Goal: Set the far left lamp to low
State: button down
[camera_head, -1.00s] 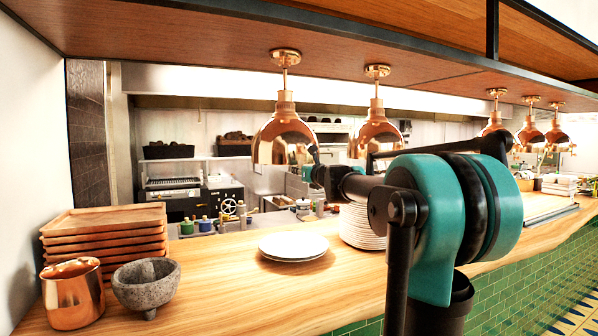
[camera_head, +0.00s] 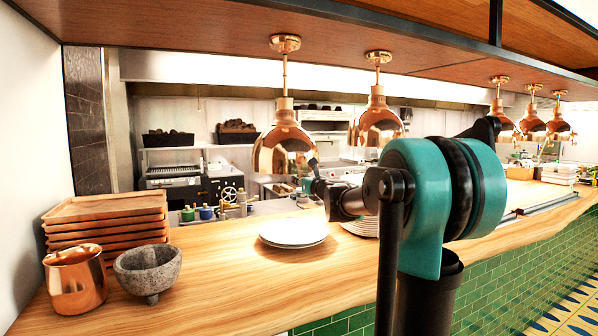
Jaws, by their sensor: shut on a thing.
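The far left lamp (camera_head: 284,148) is a shiny copper dome hanging on a thin copper stem from a round mount under the wooden shelf. Its stem shows longer than that of the copper lamp (camera_head: 375,128) to its right, and its shade hangs lower. My gripper (camera_head: 313,165) is at the lower right side of the far left lamp's shade and is shut on it. The fingertips are small and dark, and the exact grip point is hard to see. My arm reaches in from the right.
White plates (camera_head: 293,232) lie on the wooden counter (camera_head: 215,262) below the lamp. Stacked wooden trays (camera_head: 108,210), a copper mug (camera_head: 73,280) and a stone mortar (camera_head: 147,272) stand at left. More copper lamps (camera_head: 531,124) hang at right.

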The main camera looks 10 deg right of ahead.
jog(key=shift+f, duration=0.2)
jog(key=c, duration=1.4)
grip_release()
jog(key=shift+c, duration=0.2)
jog(key=v, duration=1.2)
